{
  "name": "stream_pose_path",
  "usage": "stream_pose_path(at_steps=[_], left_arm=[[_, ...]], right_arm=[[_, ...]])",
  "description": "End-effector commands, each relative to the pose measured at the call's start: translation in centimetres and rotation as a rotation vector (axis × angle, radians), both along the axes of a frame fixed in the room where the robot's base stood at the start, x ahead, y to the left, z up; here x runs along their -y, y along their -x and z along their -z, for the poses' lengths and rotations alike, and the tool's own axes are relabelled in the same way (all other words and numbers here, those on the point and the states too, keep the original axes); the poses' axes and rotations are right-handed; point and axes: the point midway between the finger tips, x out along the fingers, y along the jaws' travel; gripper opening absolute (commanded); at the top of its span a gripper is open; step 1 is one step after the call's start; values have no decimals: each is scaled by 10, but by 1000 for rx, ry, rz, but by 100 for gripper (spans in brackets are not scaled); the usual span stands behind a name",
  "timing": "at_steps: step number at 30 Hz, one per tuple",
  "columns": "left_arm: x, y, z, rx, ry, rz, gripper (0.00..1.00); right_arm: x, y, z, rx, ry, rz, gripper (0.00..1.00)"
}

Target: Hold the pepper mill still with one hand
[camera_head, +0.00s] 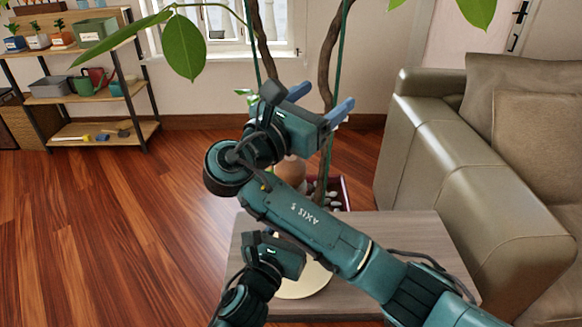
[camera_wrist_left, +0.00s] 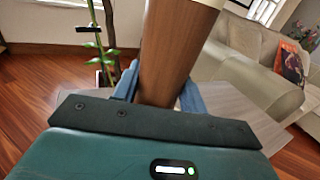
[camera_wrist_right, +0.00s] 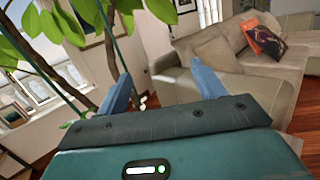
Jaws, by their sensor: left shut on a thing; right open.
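The pepper mill (camera_wrist_left: 172,50) shows in the left wrist view as a brown wooden cylinder with a pale part at its top edge. My left gripper (camera_wrist_left: 158,92) is shut on it, with a blue finger on each side. In the head view my right forearm covers the left fingers and most of the space beyond them, so I cannot make out the mill clearly there. My right gripper (camera_head: 321,100) is open and empty, raised above the far side of the table in front of the plant stems. Its spread fingers also show in the right wrist view (camera_wrist_right: 162,82).
A grey wooden table (camera_head: 415,235) bears a pale round thing (camera_head: 303,284), partly hidden by my arms. A beige sofa (camera_head: 430,140) stands close on the right. A shelf (camera_head: 70,95) stands far left; floor between is clear.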

Motion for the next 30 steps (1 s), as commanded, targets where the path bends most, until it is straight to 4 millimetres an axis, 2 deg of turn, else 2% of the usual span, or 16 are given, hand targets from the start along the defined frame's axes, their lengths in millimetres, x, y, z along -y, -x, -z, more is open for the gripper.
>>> stream_pose_path(at_steps=[1, 5, 11, 17, 21, 27, 30], left_arm=[[-2, 1, 9, -17, -8, -4, 11], [-2, 1, 9, -16, -8, -4, 11], [-1, 1, 8, -16, -8, -4, 11], [-1, 1, 8, -16, -8, -4, 11], [-1, 1, 8, -16, -8, -4, 11], [-1, 1, 8, -16, -8, -4, 11], [-1, 1, 8, -16, -8, -4, 11]], right_arm=[[11, -6, 2, 34, 30, -56, 69], [22, -13, 6, 101, 95, -245, 69], [28, -4, 24, 128, 171, -563, 69], [27, 33, 57, 64, 194, -898, 69], [26, 71, 82, -22, 166, -1109, 69], [27, 119, 105, -132, 96, -1307, 69], [27, 132, 110, -162, 72, -1353, 69]])
